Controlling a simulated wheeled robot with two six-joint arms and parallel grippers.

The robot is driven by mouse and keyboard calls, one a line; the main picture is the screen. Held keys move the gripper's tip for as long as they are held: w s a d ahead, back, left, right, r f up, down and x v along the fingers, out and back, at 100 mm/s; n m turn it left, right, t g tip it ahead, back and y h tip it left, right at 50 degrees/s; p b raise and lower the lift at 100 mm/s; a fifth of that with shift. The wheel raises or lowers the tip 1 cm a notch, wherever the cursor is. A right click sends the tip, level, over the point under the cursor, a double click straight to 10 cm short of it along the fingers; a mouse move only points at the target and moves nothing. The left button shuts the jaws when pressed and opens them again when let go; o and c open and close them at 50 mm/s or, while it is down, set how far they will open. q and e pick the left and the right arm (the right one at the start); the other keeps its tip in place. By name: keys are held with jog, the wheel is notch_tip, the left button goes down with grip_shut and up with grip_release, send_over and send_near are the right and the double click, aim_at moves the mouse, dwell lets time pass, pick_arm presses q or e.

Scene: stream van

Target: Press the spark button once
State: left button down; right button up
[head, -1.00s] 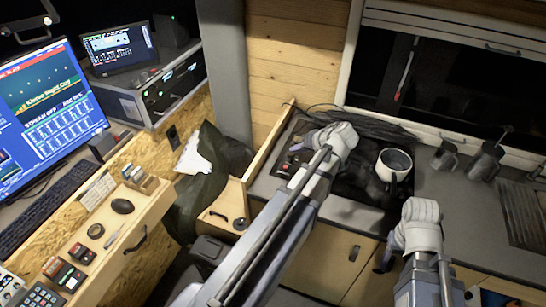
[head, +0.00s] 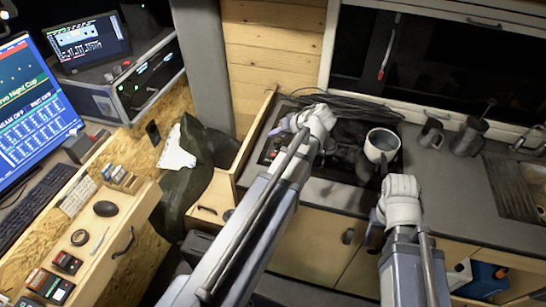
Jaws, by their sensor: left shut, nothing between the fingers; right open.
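The stove (head: 345,172) is a dark unit set in the grey counter, partly hidden behind my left arm. Small red marks show on its left-side control strip (head: 270,152); I cannot tell which one is the spark button. My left gripper (head: 314,119) is above the stove, to the right of that strip. It is shut and empty, and its fingertips are hard to make out. My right gripper (head: 388,208) is open and empty in front of the counter's front edge, below the mug.
A white mug or pot (head: 381,146) stands at the stove's right side. Dark cables (head: 350,103) lie behind the stove. Metal cups (head: 431,132) stand farther right on the counter. A wooden panel (head: 254,135) borders the stove at left. A desk with a monitor (head: 38,110) is at left.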

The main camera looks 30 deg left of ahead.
pick_arm(q)
notch_tip(320, 180, down, 7)
jog(key=b, duration=0.6)
jog(key=shift+f, duration=0.1)
pick_arm(e)
notch_tip(320, 180, down, 7)
jog(key=shift+f, duration=0.2)
dwell(1.1)
pick_arm(q)
jog(key=shift+f+b, duration=0.35)
jog(key=shift+b, duration=0.2)
pick_arm(e)
jog(key=shift+f, duration=0.25)
pick_arm(q)
jog(key=shift+f+b, duration=0.4)
jog(key=shift+f, duration=0.05)
pick_arm(e)
jog(key=shift+f, duration=0.45)
pick_arm(q)
jog(key=shift+r, duration=0.1)
pick_arm(e)
jog(key=shift+r, duration=0.1)
pick_arm(q)
jog(key=shift+r+p, duration=0.8)
jog(key=shift+p, duration=0.05)
pick_arm(e)
jog(key=shift+r, duration=0.75)
